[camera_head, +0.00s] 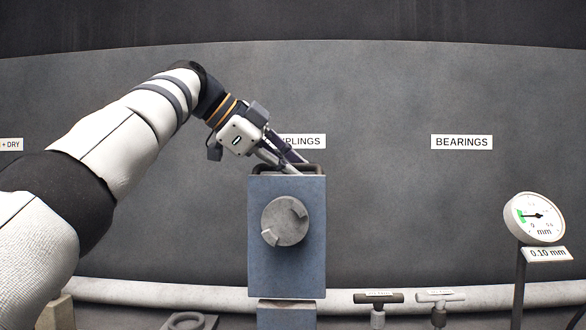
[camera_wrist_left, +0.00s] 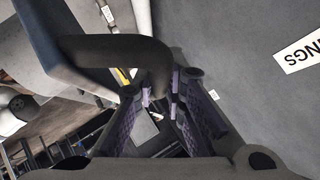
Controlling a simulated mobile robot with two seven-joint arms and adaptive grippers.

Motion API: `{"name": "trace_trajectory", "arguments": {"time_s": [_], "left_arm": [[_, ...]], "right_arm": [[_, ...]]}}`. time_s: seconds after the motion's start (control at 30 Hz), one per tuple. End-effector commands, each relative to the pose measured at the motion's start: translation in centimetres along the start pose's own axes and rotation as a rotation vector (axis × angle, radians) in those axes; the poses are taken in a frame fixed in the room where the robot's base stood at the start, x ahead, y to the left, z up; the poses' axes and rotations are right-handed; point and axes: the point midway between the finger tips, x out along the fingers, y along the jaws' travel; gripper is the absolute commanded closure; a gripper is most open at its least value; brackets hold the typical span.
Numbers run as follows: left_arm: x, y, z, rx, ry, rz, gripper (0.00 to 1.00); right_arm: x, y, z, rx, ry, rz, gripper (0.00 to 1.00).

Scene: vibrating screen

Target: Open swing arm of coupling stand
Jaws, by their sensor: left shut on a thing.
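The coupling stand (camera_head: 262,275) is a blue-grey upright block in the middle of the head view. A dark bar handle (camera_head: 314,169) runs along the block's top edge. My left gripper (camera_head: 290,166) reaches down to this handle from the upper left. In the left wrist view the dark handle (camera_wrist_left: 110,48) bends down between the purple-padded fingers (camera_wrist_left: 160,95), which are shut on it. The fingertips are partly hidden behind the handle. My right gripper is in neither view.
A dial gauge (camera_head: 535,218) on a post stands at the right, with a 0.10 mm label. A dark T-handle tool (camera_head: 378,297) and a light one (camera_head: 440,296) are at the lower right. A pale pipe (camera_head: 200,293) runs along the wall behind.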

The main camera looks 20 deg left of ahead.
Motion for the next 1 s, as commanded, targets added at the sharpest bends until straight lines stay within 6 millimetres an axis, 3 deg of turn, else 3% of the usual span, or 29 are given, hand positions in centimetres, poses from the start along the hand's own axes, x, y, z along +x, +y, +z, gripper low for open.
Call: {"name": "trace_trajectory", "arguments": {"time_s": [0.37, 0.4, 0.7, 0.8, 0.9, 1.0], "left_arm": [[-0.2, 0.0, -0.2, 0.003, 0.001, 0.0, 1.0], [-0.2, 0.0, -0.2, 0.003, 0.001, 0.0, 0.8], [-0.1, 0.0, -0.1, 0.0, -0.001, 0.002, 0.79], [-1.1, 0.0, -0.1, 0.0, 0.0, -0.001, 0.79], [-3.6, 0.0, -0.3, 0.002, 0.001, -0.005, 0.79], [-4.3, 0.3, 0.3, -0.003, -0.002, -0.001, 0.79]], "right_arm": [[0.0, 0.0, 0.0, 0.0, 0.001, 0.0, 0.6], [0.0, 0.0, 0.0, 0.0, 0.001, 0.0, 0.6], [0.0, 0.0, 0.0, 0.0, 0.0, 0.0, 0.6], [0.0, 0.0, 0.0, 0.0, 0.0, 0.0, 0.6], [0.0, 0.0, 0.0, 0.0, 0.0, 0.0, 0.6], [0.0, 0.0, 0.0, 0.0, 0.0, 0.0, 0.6]]}}
